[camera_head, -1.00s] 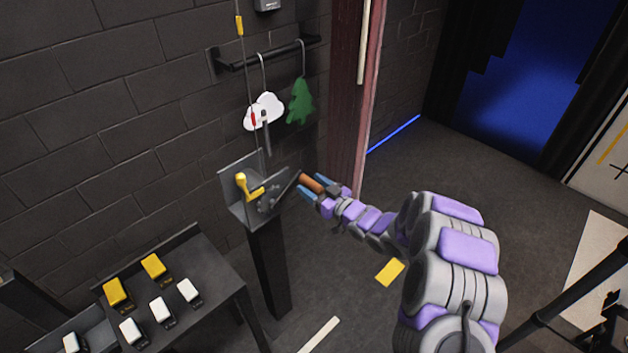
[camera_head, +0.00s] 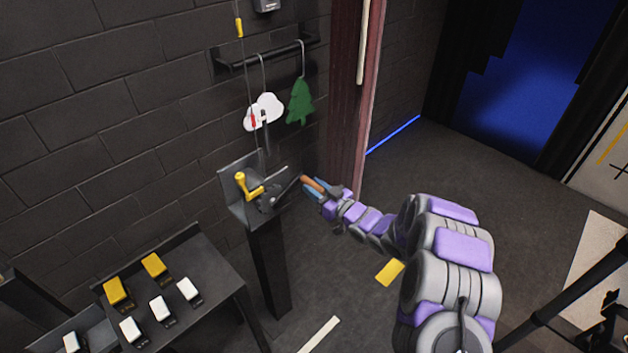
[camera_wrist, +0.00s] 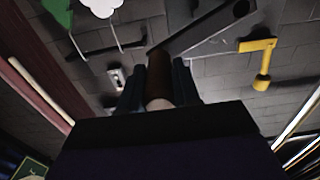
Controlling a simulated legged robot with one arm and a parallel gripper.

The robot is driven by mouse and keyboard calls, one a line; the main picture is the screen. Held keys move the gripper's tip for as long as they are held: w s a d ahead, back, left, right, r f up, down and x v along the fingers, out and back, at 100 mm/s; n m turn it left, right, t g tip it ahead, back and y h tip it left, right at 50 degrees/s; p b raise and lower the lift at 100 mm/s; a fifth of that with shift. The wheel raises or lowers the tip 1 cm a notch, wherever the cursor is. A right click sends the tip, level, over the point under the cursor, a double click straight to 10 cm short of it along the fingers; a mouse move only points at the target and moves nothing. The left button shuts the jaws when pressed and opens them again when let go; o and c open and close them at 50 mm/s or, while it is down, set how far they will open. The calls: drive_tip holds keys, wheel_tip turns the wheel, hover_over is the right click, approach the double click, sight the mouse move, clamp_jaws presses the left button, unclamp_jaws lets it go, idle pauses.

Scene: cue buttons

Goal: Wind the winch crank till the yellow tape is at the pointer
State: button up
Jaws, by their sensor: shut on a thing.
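The winch (camera_head: 235,208) sits on a dark post by the brick wall. Its crank arm (camera_head: 285,194) ends in a brown wooden handle (camera_head: 314,184). My gripper (camera_head: 316,189) is shut on this handle; in the wrist view the handle (camera_wrist: 158,78) stands between the fingers, with the crank arm (camera_wrist: 205,28) beyond. A cable rises from the winch up the wall. The yellow tape (camera_head: 239,27) is high on it, near the picture's top. A small red mark (camera_head: 252,120) lies much lower on the cable line; I cannot tell if it is the pointer.
A yellow lever (camera_head: 247,187) is on the winch's left side. A white cloud (camera_head: 264,111) and a green tree (camera_head: 300,102) hang from a wall rail (camera_head: 265,54). A dark table (camera_head: 205,260) with yellow and white buttons stands at lower left. Floor to the right is open.

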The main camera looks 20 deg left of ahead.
drive_tip(key=shift+w+d+f, duration=0.1)
drive_tip(key=shift+w+f, duration=0.15)
drive_tip(key=shift+f, duration=0.8)
drive_tip(key=shift+w+d+f, duration=0.1)
drive_tip(key=shift+w+f, duration=0.1)
drive_tip(key=shift+f, duration=0.8)
drive_tip(key=shift+f, duration=0.1)
drive_tip(key=f, duration=0.1)
drive_tip(key=s+f+b, duration=0.1)
drive_tip(key=f, duration=0.3)
drive_tip(key=shift+s+a+f, duration=0.1)
drive_tip(key=shift+s+a, duration=0.05)
drive_tip(key=shift+a, duration=0.2)
